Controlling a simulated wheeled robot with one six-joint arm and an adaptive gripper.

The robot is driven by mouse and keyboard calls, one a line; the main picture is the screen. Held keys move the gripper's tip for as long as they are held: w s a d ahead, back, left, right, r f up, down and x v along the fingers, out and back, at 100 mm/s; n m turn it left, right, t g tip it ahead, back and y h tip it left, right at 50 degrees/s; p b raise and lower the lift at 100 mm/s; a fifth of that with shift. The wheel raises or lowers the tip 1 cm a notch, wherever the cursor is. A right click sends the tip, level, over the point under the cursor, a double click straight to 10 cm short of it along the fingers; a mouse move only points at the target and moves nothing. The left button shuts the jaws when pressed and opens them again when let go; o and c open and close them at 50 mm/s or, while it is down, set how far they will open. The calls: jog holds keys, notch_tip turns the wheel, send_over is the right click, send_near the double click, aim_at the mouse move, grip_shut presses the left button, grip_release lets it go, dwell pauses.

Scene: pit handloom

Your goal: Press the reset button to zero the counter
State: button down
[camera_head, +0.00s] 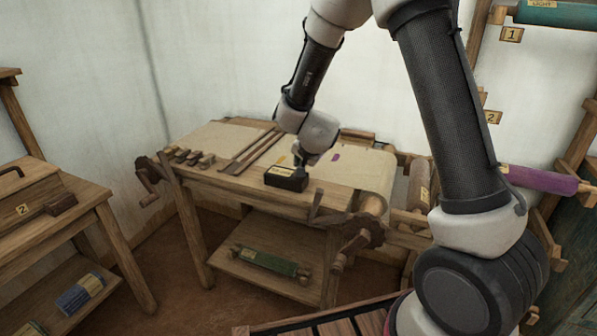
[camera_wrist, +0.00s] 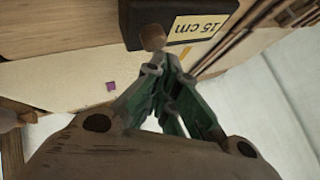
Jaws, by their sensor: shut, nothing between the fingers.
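The counter is a small black box (camera_head: 288,183) on the front part of the loom's top, with a yellowish label. In the wrist view the black box (camera_wrist: 130,22) is at the top, and its label reads "15 cm". A round brown button (camera_wrist: 152,37) sits at the box's edge, just beyond my fingertips. My gripper (camera_head: 301,168) is shut and empty, at the back right of the box. In the wrist view its green fingers (camera_wrist: 160,70) point towards the button. I cannot tell whether they touch it.
The loom (camera_head: 225,180) carries pale cloth, wooden bars and several small blocks. A crank wheel (camera_head: 358,232) stands at its front right. A green roll (camera_head: 268,262) lies on the lower shelf. A side table (camera_head: 75,205) is at left, and a purple roll (camera_head: 540,180) at right.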

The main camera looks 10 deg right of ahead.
jog(key=shift+f, duration=0.55)
dwell(0.6)
jog(key=shift+r, duration=1)
jog(key=shift+d+r, duration=0.1)
jog(key=shift+r, duration=2.4)
